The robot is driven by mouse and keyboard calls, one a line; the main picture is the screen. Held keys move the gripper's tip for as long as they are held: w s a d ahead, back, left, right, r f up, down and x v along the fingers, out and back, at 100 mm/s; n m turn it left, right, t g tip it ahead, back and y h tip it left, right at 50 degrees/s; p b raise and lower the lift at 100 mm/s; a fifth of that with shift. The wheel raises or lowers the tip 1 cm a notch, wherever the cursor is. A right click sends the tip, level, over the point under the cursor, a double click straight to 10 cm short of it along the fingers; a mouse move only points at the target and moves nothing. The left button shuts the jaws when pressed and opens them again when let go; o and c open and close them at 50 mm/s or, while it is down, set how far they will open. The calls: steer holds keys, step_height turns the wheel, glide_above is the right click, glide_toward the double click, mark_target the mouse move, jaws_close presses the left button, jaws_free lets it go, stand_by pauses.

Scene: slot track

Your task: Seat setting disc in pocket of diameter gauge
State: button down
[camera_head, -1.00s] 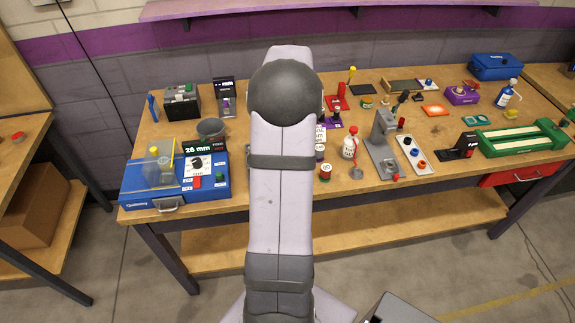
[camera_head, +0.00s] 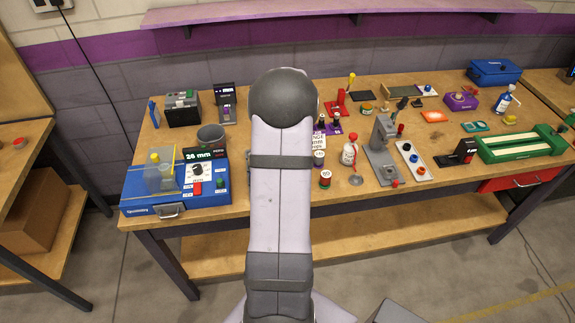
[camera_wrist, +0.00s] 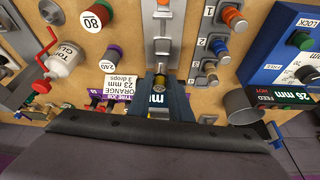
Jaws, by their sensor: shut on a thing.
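My gripper (camera_wrist: 160,80) shows in the wrist view just above its dark housing, small and partly hidden. It is shut on a small disc (camera_wrist: 159,86), seen as a dark metallic piece with a yellowish part. A grey slotted body (camera_wrist: 162,32), which looks like the diameter gauge, runs up the picture from there, with a dark display marked "mm" (camera_wrist: 157,99) below the disc. I cannot tell whether the disc is in the pocket or above it. In the head view my arm hides the gripper, the disc and the gauge.
A numbered rack with coloured knobs (camera_wrist: 196,62) stands close on the right in the wrist view. A grey cup (camera_wrist: 241,105) and a blue "26 mm" machine (camera_wrist: 284,62) lie further right.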

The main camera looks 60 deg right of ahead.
steer(key=shift+f+p, duration=1)
steer(key=shift+f, duration=2.65)
steer(key=shift+f, duration=0.15)
steer(key=c, duration=1.6)
jaws_free()
steer(key=shift+s+a+r, duration=0.1)
steer(key=shift+r, duration=0.6)
steer(key=b+v, duration=0.3)
steer(key=v, duration=0.8)
